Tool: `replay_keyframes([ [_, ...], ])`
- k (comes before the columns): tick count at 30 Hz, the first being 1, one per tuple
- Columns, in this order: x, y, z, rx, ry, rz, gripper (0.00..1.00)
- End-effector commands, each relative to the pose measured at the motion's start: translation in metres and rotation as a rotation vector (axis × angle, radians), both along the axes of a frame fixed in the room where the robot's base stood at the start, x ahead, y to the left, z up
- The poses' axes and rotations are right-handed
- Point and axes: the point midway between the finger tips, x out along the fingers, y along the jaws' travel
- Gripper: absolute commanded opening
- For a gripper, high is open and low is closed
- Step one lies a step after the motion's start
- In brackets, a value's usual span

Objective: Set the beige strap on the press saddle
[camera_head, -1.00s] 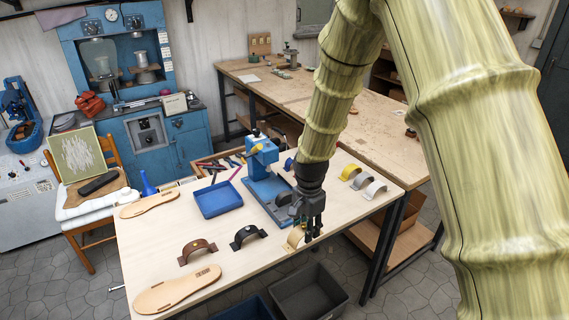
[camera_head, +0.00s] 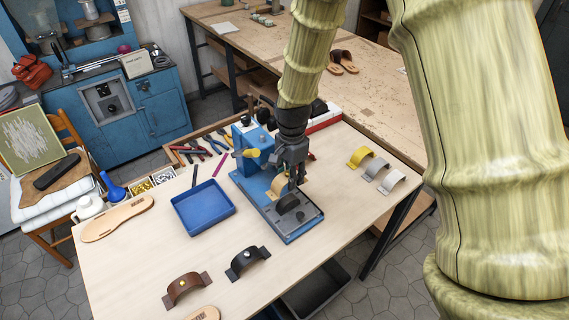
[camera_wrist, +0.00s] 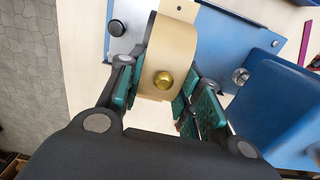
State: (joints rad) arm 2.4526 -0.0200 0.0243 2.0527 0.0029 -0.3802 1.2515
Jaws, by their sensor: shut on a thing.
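My gripper (camera_head: 292,172) is shut on the beige strap (camera_head: 278,187), above the base of the blue press (camera_head: 254,186). In the wrist view the curved beige strap (camera_wrist: 171,38) with its gold stud sits between the teal finger pads of my gripper (camera_wrist: 168,92). The dark press saddle (camera_head: 289,203) is on the press base, just in front of and below the strap in the head view. A dark edge beside the strap in the wrist view may be the saddle, mostly hidden. I cannot tell whether strap and saddle touch.
A blue tray (camera_head: 203,207) lies left of the press. Brown (camera_head: 185,287) and black (camera_head: 247,261) straps lie in front. Yellow (camera_head: 360,156), grey (camera_head: 376,169) and white (camera_head: 392,181) straps lie right. Pliers and a parts box are behind.

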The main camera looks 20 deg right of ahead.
Motion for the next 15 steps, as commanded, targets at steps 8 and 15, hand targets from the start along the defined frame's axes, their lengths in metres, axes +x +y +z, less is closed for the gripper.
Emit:
replay_keyframes([
  [8, -0.014, 0.002, -0.007, 0.0, -0.012, 0.003, 0.2],
  [15, 0.007, 0.001, -0.036, 0.0, 0.009, 0.002, 0.2],
])
